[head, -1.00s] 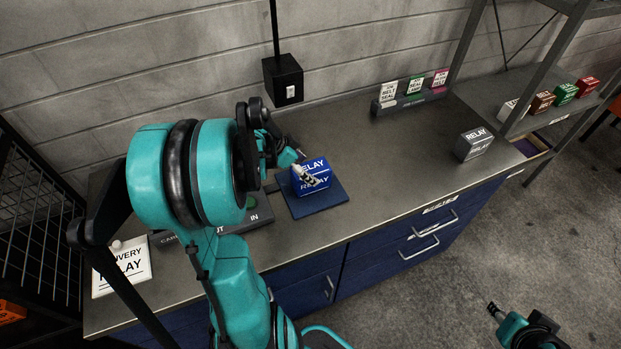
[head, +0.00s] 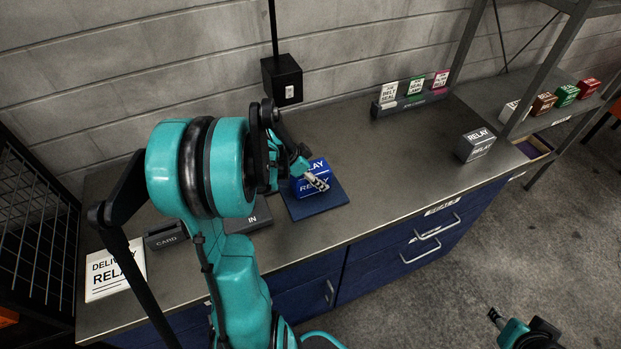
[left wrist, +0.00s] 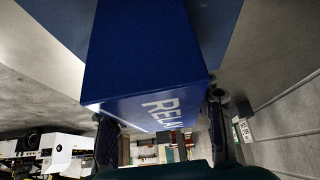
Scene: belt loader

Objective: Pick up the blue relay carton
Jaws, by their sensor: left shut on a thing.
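The blue relay carton (head: 312,168) stands on a dark blue mat (head: 327,203) on the grey counter. It shows white RELAY lettering on its faces. My left gripper (head: 317,183) is at the carton and partly covers its front. In the left wrist view the carton (left wrist: 145,60) fills the middle, with one finger (left wrist: 163,125) span closed across its two sides. I cannot see any gap between carton and mat. My right gripper (head: 494,317) is low at the bottom right, away from the counter, and too small to read.
A grey RELAY carton (head: 474,145) stands at the counter's right end. A card rack (head: 410,103) is at the back. A black box (head: 283,79) is by the wall. A DELIVERY RELAY card (head: 115,274) lies at left. Small cartons (head: 565,95) sit on the right shelf.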

